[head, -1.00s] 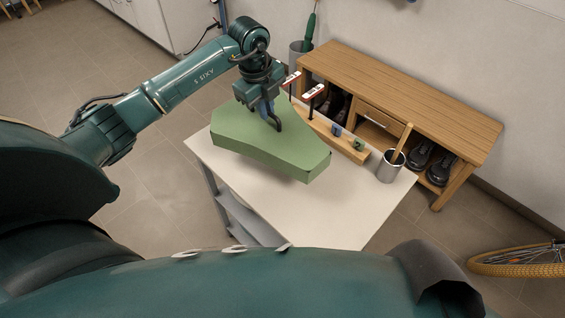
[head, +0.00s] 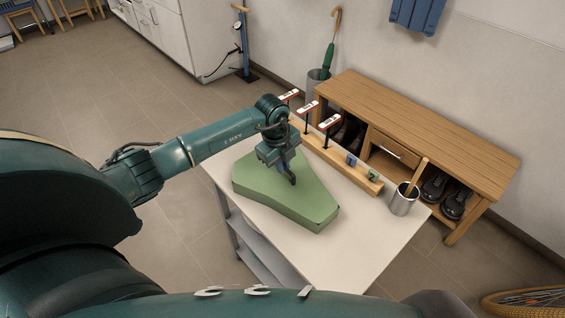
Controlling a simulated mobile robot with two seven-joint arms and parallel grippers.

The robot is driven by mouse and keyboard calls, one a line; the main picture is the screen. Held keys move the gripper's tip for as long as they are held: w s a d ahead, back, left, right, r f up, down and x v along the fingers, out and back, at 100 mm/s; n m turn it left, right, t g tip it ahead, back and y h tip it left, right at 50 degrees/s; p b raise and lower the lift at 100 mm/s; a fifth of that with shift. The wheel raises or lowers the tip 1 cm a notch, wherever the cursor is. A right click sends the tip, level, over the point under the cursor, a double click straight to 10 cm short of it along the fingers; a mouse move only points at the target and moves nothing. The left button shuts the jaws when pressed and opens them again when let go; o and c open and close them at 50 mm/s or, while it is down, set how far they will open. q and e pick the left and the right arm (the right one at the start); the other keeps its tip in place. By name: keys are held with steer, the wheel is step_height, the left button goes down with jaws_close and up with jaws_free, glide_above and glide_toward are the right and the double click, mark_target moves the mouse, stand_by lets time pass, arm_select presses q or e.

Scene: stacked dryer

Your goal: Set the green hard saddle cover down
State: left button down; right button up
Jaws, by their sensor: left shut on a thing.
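The green hard saddle cover (head: 300,203) is a thick, wedge-shaped block above the white tabletop of the cart. It looks level and very low over the top; I cannot tell whether its underside touches. My left gripper (head: 289,176) is over the middle of the cover, fingers pointing down and shut on part of it. The exact grip point is partly hidden by the gripper. My right gripper is not in view.
The white cart top (head: 365,245) is bare in front and to the right of the cover. A wooden tool rack (head: 343,163) with red-and-white handled tools lines its back edge. A metal cup (head: 404,200) stands at the right corner. A wooden shoe bench (head: 430,130) is behind.

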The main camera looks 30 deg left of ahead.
arm_select(q)
steer(key=c, duration=1.5)
jaws_free()
